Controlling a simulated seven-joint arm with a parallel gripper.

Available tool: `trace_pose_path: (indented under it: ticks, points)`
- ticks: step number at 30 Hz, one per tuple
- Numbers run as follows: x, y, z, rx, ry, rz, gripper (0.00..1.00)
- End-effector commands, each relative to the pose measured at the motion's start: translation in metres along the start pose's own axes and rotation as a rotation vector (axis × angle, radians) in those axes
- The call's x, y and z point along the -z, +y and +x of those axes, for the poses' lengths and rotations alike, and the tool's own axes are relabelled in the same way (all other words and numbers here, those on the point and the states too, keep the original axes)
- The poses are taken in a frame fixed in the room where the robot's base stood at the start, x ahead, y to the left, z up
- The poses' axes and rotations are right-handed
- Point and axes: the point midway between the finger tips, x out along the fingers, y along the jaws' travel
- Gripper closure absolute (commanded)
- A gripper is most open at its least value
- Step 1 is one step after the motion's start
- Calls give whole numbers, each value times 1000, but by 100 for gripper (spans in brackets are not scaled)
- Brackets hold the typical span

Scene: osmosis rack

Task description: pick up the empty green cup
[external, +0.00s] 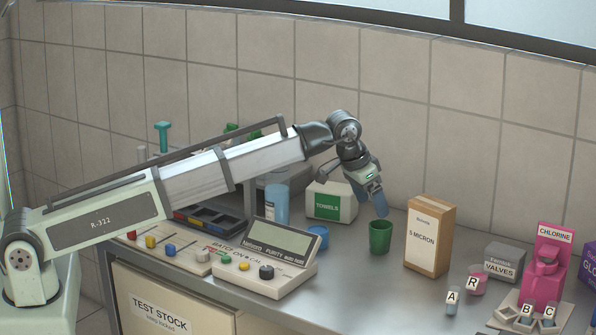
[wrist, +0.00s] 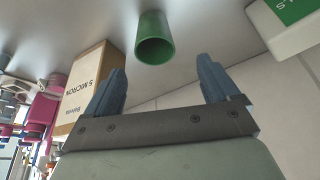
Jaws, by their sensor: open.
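The green cup (external: 380,236) stands upright on the grey counter, right of the blue cup. In the wrist view the green cup (wrist: 154,40) shows its open mouth, ahead of my fingers and roughly between them. Its inside looks dark green, with nothing visible in it. My gripper (external: 380,208) is just above the green cup in the external view, fingers pointing down. In the wrist view my gripper (wrist: 160,85) has its two blue fingers spread wide with nothing between them.
A brown 5 micron box (external: 428,236) stands close right of the cup. The blue cup (external: 317,238) and towels box (external: 330,203) are to its left. A purity meter (external: 262,268) sits front left. The tiled wall (external: 395,120) is behind. Counter in front of the cup is clear.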

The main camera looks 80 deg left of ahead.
Motion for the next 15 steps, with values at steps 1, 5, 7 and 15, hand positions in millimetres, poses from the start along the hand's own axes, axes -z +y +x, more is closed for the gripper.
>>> trace_pose_path:
  ticks: [1, 5, 7, 15]
  points:
    - [0, 0, 9, 0, -3, 0, 12]
    - [0, 0, 23, 0, -1, 0, 12]
    - [0, 0, 28, 0, -1, 1, 12]
    - [-1, 2, 38, 0, 0, 1, 12]
